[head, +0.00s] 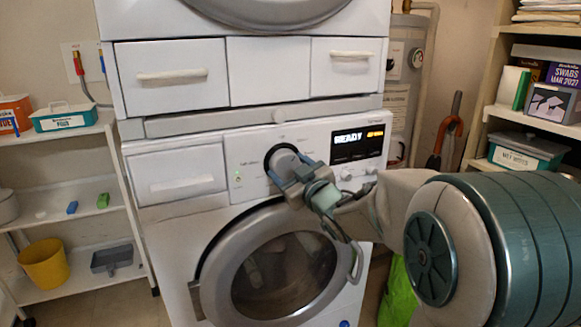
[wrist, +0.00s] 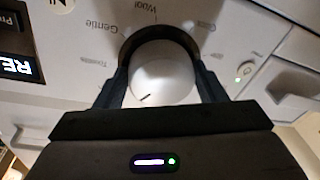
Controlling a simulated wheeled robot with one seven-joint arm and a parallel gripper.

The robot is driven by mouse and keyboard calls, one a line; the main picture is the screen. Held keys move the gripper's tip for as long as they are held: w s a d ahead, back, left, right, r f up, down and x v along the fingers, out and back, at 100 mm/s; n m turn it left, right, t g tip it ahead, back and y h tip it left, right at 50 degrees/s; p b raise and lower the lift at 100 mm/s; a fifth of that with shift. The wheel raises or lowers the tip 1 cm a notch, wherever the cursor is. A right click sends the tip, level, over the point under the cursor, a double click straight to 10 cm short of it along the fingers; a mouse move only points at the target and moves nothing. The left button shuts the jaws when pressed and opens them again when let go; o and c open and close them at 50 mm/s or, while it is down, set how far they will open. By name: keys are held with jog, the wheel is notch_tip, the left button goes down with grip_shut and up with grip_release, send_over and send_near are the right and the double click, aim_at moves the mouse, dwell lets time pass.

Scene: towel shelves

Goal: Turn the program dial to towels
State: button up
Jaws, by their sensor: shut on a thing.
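The program dial (head: 282,157) is a round light knob with a dark ring on the washer's front panel. In the wrist view the dial (wrist: 165,78) sits between my two dark fingers. My gripper (head: 293,175) is shut on it; the fingers also show in the wrist view (wrist: 163,85). A short dark mark on the dial's face points to the lower left in the wrist view. The label Towels (wrist: 101,62) is left of the dial there, with Gentle (wrist: 101,27) and Wool (wrist: 158,8) further round. The mark does not line up with Towels.
The washer's display (head: 357,142) reads READY, right of the dial. The round door (head: 225,262) is below, and a drawer (head: 178,176) is at the left. White shelves (head: 75,190) stand left and more shelves (head: 545,29) right.

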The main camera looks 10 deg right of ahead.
jog(key=m, duration=0.5)
jog(key=shift+a+f+t, duration=0.1)
jog(key=shift+a+t, duration=0.05)
jog(key=shift+t, duration=0.15)
jog(key=m+h, duration=0.1)
jog(key=m, duration=0.3)
jog(key=shift+s+a+m, duration=0.1)
jog(key=shift+m, duration=0.2)
jog(key=shift+m+t, duration=0.3)
jog(key=o, duration=1)
